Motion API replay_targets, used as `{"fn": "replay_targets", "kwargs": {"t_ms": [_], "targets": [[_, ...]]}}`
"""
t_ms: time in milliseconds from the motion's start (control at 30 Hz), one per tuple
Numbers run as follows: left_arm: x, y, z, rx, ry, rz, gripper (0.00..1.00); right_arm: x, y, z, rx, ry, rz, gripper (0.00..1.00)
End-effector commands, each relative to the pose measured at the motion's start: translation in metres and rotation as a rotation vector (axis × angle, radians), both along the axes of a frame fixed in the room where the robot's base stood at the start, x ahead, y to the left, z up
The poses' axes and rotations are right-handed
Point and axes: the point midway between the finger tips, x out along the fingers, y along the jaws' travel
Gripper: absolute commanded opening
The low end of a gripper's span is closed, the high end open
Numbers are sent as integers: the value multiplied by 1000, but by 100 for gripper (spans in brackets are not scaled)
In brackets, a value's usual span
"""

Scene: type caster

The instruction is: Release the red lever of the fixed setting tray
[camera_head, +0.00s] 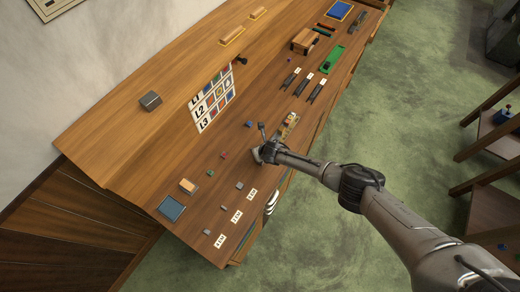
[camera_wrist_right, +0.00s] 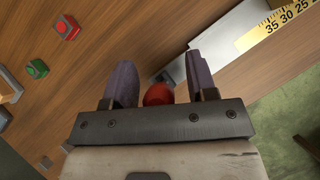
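The red lever's round knob (camera_wrist_right: 158,94) shows in the right wrist view, between the two fingers of my right gripper (camera_wrist_right: 163,85). The fingers stand apart, with a visible gap on the right side of the knob; the knob's lower part is hidden behind the gripper body. The grey metal setting tray (camera_wrist_right: 232,38) with a yellow ruler scale (camera_wrist_right: 283,26) lies just beyond the right finger. In the head view my right gripper (camera_head: 260,153) is low over the bench, beside the tray (camera_head: 289,126); the red knob cannot be made out there. My left gripper is in neither view.
A red button block (camera_wrist_right: 66,27) and a green button block (camera_wrist_right: 37,69) sit left of the gripper. The wooden bench (camera_head: 140,165) also holds a lettered chart (camera_head: 212,98), a blue tray (camera_head: 172,209), white number cards (camera_head: 236,216) and dark racks (camera_head: 303,84) farther along.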

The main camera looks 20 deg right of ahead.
Motion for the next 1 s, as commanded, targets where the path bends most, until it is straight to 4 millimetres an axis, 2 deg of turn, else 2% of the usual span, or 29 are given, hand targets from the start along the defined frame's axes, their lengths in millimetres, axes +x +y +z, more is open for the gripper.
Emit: {"fn": "replay_targets", "kwargs": {"t_ms": [367, 700, 1000], "targets": [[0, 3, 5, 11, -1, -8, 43, -5, -1, 9, -2, 0, 2, 52], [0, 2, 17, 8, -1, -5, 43, -33, -4, 46, -1, -1, 4, 52], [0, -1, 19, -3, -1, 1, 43, -59, -6, 81, 0, -1, 2, 52]]}}
